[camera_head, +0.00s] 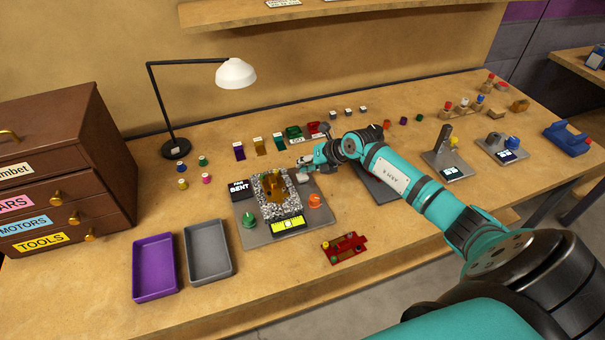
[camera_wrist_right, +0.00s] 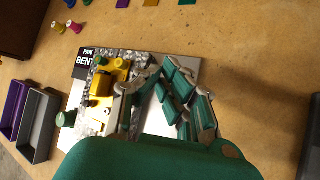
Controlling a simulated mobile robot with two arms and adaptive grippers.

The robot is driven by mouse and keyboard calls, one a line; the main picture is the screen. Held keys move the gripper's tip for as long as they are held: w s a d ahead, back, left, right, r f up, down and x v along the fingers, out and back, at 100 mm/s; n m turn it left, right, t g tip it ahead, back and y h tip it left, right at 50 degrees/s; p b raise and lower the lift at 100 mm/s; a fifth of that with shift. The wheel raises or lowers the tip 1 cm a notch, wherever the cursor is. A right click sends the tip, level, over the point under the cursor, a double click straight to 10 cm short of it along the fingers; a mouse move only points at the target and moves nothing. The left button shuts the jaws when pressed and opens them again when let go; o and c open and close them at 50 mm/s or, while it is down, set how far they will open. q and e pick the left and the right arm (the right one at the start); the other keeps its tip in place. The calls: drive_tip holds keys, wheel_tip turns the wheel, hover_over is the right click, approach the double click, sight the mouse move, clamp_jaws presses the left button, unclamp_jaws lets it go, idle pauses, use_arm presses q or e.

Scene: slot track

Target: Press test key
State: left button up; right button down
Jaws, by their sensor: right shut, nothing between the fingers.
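A grey test plate (camera_head: 262,241) stands on the bench with a bed of grey gravel (camera_head: 268,211) and an amber-yellow car piece (camera_head: 273,187) on it. A green knob (camera_head: 249,220) is at its left and an orange knob (camera_head: 315,201) at its right. A yellow panel (camera_head: 287,225) is at the front, and a black sign reading "BENT" (camera_head: 240,188) is at the back left. I cannot tell which part is the test key. My right gripper (camera_head: 302,171) is shut and empty at the plate's back right; it also shows in the right wrist view (camera_wrist_right: 152,84).
A purple tray (camera_head: 154,267) and a grey tray (camera_head: 208,250) lie left of the plate. A red chassis (camera_head: 344,248) lies in front of it. A lamp (camera_head: 176,148) and drawer cabinet (camera_head: 60,175) stand at left. Other small stations (camera_head: 448,168) stand right, beyond my arm.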

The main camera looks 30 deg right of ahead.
sight(304, 175)
wheel_tip(304, 175, up, 5)
drive_tip(key=p, duration=0.4)
drive_tip(key=shift+p, duration=0.35)
idle(0.6)
